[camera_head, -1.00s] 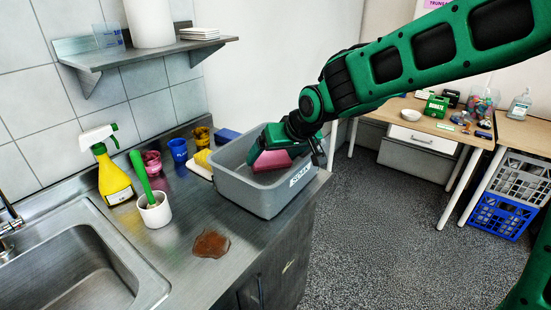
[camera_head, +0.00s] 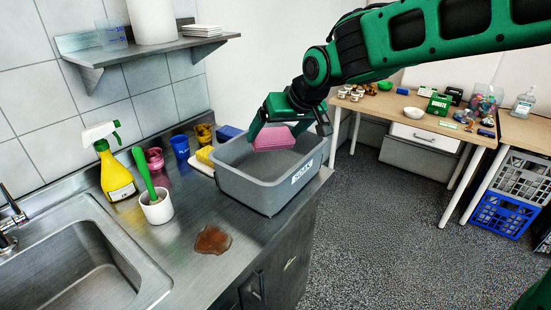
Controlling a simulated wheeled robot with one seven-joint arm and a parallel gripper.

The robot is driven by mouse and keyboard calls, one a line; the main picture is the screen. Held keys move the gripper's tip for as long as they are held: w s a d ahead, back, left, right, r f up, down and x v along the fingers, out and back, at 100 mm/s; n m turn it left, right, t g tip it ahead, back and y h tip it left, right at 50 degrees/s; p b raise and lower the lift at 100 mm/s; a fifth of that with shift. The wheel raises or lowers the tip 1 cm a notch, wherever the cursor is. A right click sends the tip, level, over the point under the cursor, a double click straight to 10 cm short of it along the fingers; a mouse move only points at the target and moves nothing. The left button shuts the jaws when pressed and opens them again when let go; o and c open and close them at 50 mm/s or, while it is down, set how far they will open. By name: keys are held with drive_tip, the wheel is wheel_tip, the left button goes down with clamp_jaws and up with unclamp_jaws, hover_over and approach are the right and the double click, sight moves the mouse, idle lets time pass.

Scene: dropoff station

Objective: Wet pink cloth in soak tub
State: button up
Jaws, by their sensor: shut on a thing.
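The pink cloth (camera_head: 273,139) is a folded, block-like piece held between the fingers of my gripper (camera_head: 286,136). My gripper is shut on it, above the grey soak tub (camera_head: 243,187), with the cloth at about the height of the tub's rim in the picture. The tub stands on the right end of the steel counter, with lettering on its front wall. Its inside is partly hidden by the cloth and my gripper, and I cannot tell how much water is in it.
Left of the tub stand a yellow spray bottle (camera_head: 117,178), a white pot with a green brush (camera_head: 157,207), a pink cup (camera_head: 154,159), a blue cup (camera_head: 180,146) and a yellow sponge (camera_head: 204,155). A brown spill (camera_head: 212,240) lies in front. A shelf (camera_head: 150,47) hangs above.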

sight(276, 138)
drive_tip(key=shift+r, duration=2.5)
idle(0.4)
wheel_tip(276, 138, up, 4)
idle(0.6)
